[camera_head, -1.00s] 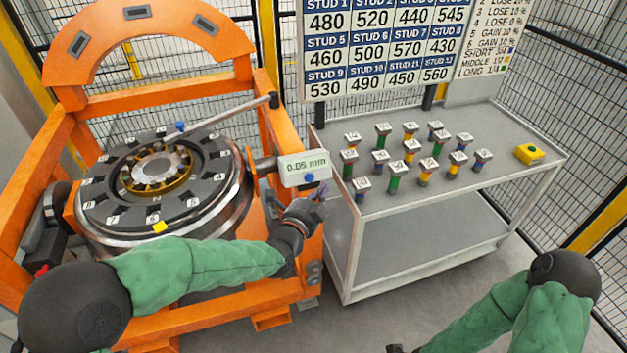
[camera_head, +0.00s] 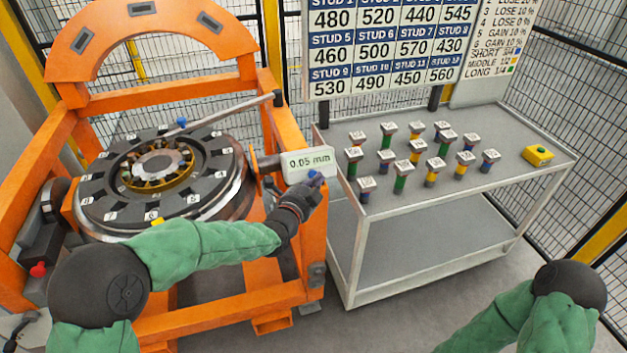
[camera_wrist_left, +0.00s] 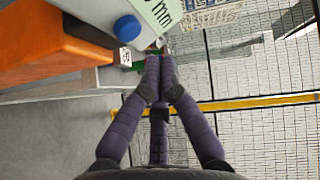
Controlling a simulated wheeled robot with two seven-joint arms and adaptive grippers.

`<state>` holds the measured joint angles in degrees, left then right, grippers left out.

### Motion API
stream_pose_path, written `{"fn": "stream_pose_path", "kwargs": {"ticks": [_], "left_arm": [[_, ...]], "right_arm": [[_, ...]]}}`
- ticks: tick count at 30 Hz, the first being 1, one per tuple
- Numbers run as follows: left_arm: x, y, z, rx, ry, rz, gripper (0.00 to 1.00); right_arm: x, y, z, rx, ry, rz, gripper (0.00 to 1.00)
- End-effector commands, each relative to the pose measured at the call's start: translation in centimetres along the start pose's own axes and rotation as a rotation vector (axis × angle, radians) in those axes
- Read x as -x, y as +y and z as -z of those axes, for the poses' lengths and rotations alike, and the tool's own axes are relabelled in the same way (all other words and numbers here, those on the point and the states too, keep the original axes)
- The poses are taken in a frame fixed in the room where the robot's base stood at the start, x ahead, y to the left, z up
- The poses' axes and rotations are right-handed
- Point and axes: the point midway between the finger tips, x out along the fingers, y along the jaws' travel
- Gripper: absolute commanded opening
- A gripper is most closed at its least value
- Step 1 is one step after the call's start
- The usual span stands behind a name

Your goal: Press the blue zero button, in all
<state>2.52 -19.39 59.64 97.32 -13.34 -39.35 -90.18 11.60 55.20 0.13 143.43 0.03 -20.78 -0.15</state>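The white gauge box (camera_head: 308,161) reads "0.05 mm" and sits at the right side of the orange gantry. Its blue zero button (camera_head: 312,174) is at the box's lower edge, and shows as a round blue knob in the left wrist view (camera_wrist_left: 127,28). My left gripper (camera_head: 317,183) is close by the button, partly overlapping it in the head view. In the left wrist view its fingertips (camera_wrist_left: 160,64) are together and empty, with the button ahead and to the left, apart from them. My right gripper is out of view; only the right arm shows at bottom right.
The orange gantry (camera_head: 92,285) holds the wheelset (camera_head: 225,207) at left. A stud board (camera_head: 385,45) stands behind. Mesh fencing surrounds the area.

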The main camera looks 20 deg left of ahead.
Motion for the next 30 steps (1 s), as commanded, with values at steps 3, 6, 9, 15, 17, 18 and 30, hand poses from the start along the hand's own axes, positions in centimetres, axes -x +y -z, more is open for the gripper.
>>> {"fn": "stream_pose_path", "kwargs": {"ticks": [3,6,9,15,17,18,30], "left_arm": [[-0.73,0.7,-0.7,0.0,0.0,-0.002,0.0],[-1.06,0.68,-1.02,0.0,0.0,-0.001,0.0],[-1.21,0.67,-1.16,0.0,0.0,-0.002,0.0],[-1.23,0.59,-1.18,0.0,0.0,-0.002,0.0],[-1.23,0.59,-1.17,0.0,0.0,-0.002,0.0],[-1.23,0.59,-1.17,0.0,0.0,-0.002,0.0],[-1.22,0.6,-1.16,0.0,0.0,-0.002,0.0]], "right_arm": [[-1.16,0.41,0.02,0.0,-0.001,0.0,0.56],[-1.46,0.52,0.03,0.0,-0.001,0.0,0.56],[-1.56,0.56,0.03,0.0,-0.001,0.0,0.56],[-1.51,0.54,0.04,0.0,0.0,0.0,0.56],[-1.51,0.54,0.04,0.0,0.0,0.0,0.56],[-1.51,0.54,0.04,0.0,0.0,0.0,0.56],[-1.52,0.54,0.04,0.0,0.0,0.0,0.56]]}}
